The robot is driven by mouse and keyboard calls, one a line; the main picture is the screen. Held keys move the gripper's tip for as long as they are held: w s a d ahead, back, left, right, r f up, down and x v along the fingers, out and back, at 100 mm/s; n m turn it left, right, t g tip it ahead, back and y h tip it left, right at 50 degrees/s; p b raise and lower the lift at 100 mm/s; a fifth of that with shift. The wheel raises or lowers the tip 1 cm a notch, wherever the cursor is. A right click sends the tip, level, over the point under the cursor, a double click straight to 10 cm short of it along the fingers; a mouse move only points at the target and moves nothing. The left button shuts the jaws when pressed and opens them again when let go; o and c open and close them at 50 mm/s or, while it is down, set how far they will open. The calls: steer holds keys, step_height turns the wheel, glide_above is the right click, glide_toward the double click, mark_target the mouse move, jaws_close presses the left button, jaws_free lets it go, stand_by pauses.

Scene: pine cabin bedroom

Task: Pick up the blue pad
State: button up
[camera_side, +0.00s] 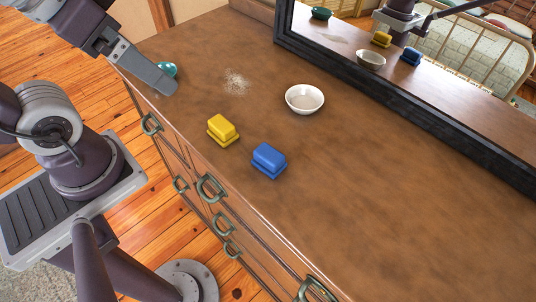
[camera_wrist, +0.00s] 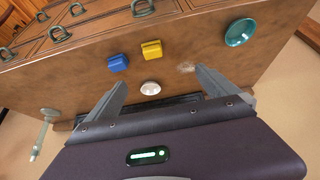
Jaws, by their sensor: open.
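The blue pad (camera_side: 269,160) lies on the wooden dresser top (camera_side: 400,190), near its front edge. It also shows in the wrist view (camera_wrist: 118,63), well beyond my fingers. My gripper (camera_wrist: 158,88) is open and empty in the wrist view, its two fingers spread wide. In the side view my gripper (camera_side: 165,84) hangs over the far left end of the dresser top, apart from the blue pad and up to its left. Only one finger shows clearly there.
A yellow pad (camera_side: 222,131) lies left of the blue pad. A white bowl (camera_side: 304,99) stands behind them. A teal bowl (camera_side: 168,69) is partly behind my finger. Pale crumbs (camera_side: 236,83) are scattered nearby. A dark-framed mirror (camera_side: 400,75) borders the back. The dresser's right side is clear.

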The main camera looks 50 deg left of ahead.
steer(key=c, duration=0.7)
steer(key=m+g, duration=0.6)
steer(key=m, duration=1.1)
glide_above(269, 153)
steer(key=f, duration=0.8)
steer(key=w+f, duration=0.1)
steer(key=f, duration=0.3)
steer(key=shift+a+f, duration=0.1)
steer(key=shift+f, duration=0.2)
steer(key=f, duration=0.4)
steer(key=s+f, duration=0.1)
steer(key=f, duration=0.1)
steer(key=shift+f, duration=0.4)
